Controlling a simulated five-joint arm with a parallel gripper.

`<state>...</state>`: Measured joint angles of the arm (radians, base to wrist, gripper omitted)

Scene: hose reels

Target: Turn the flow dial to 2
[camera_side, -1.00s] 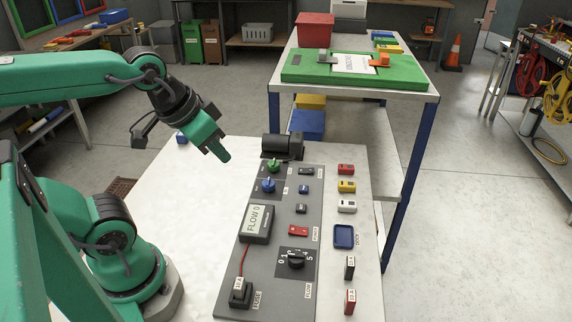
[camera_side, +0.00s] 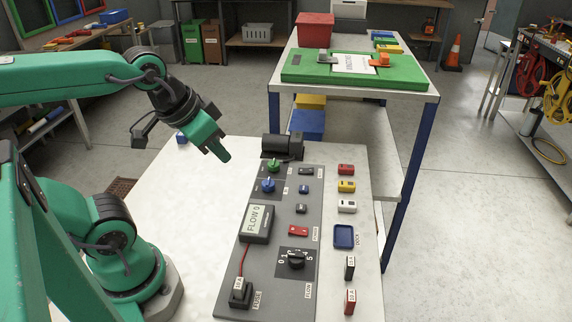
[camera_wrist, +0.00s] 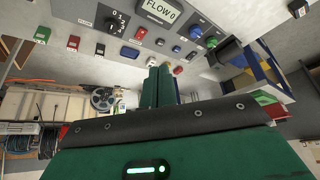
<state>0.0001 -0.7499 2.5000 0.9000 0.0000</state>
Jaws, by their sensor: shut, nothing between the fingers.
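The flow dial (camera_side: 295,259) is a black knob on a dark square plate with numbers around it, on the grey panel (camera_side: 265,290). In the wrist view the flow dial (camera_wrist: 113,26) is at the top, left of the display. The display (camera_side: 257,221) reads FLOW 0; it also shows in the wrist view (camera_wrist: 160,11). My gripper (camera_side: 226,158) is green, shut and empty, above the white table, beyond and to the left of the dial and well apart from it. In the wrist view its fingers (camera_wrist: 158,72) are together.
Green (camera_side: 273,166) and blue (camera_side: 268,185) knobs stand at the panel's far end, near a black cylinder (camera_side: 282,146). A fuse block (camera_side: 240,293) with a red wire is at the near left. Small coloured blocks (camera_side: 346,186) line the right side.

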